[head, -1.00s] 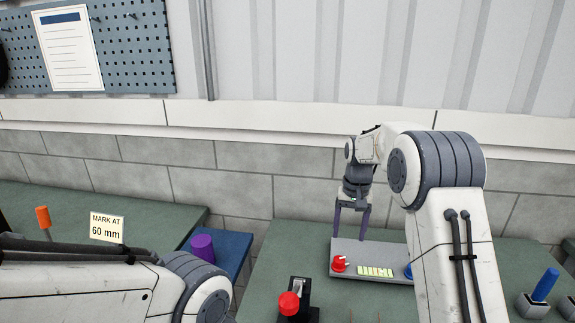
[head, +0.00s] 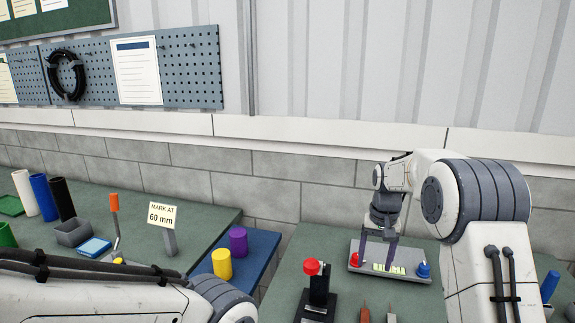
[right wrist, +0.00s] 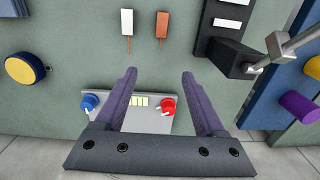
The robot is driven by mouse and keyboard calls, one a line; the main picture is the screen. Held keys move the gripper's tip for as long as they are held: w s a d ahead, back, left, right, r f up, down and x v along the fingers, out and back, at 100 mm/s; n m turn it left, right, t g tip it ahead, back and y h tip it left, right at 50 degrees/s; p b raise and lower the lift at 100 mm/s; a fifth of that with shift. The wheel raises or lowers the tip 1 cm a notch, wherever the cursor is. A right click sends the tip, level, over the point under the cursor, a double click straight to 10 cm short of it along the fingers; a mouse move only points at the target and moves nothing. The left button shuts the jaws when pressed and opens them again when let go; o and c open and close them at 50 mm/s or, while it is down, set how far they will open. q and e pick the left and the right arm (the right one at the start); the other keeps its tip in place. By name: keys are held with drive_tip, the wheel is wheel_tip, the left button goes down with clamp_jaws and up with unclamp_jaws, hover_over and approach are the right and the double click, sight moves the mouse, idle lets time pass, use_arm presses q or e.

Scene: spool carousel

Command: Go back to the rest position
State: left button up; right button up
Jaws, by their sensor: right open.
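My right gripper (head: 377,257) is open and empty. In the head view its fingers hang over a grey panel (head: 409,256) with a red knob (head: 354,260), a blue knob (head: 423,270) and a pale strip between them. In the right wrist view the open fingers (right wrist: 158,74) reach past the panel (right wrist: 145,126), with the red knob (right wrist: 168,106) between them and the blue knob (right wrist: 89,102) to their left. I see no contact with either knob. My left arm crosses the lower left of the head view, and its gripper is outside the frame.
A black stand with a red top (head: 312,267) is left of the panel. A blue surface (head: 262,252) holds yellow (head: 222,263) and purple (head: 238,242) cylinders. A wall stands behind.

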drive_tip(key=s+a+f+n+t, duration=0.1)
drive_tip(key=s+a+f+n, duration=0.1)
drive_tip(key=s, duration=0.9)
drive_tip(key=s+a+f+n+t, duration=0.1)
drive_tip(key=s+f, duration=0.1)
drive_tip(key=s, duration=0.9)
drive_tip(key=s+a+r+n+g, duration=0.1)
drive_tip(key=s+a+r+n, duration=0.1)
drive_tip(key=s+a, duration=0.5)
drive_tip(key=s+a+r+n+g, duration=0.1)
drive_tip(key=s+a+r+n, duration=0.2)
drive_tip(key=s+a+n, duration=0.2)
drive_tip(key=shift+s+a+r+y, duration=0.25)
drive_tip(key=shift+s+a+y, duration=0.15)
drive_tip(key=shift+s+a, duration=0.65)
drive_tip(key=shift+w+a, duration=0.1)
drive_tip(key=shift+w, duration=0.05)
drive_tip(key=shift+c, duration=0.4)
